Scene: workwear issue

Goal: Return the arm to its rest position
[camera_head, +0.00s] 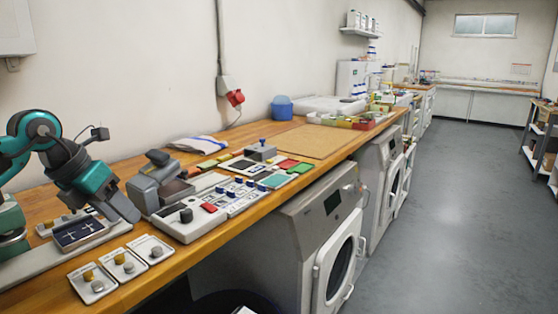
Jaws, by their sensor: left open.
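My left arm comes in from the left edge, teal and dark grey. Its left gripper (121,208) points down and to the right over the near left of the wooden bench (190,247). The gripper is open, and I see nothing between its fingers. It is beside a dark blue tray (80,232) with small light pieces in it. I cannot tell whether the fingertips touch anything. My right gripper is not in view.
Small white plates with knobs (122,264) lie in front of the gripper. A grey device (158,182) and a white control panel (190,220) stand just right of it. Front-loading machines (325,245) stand under the bench. The grey floor (450,220) at right is clear.

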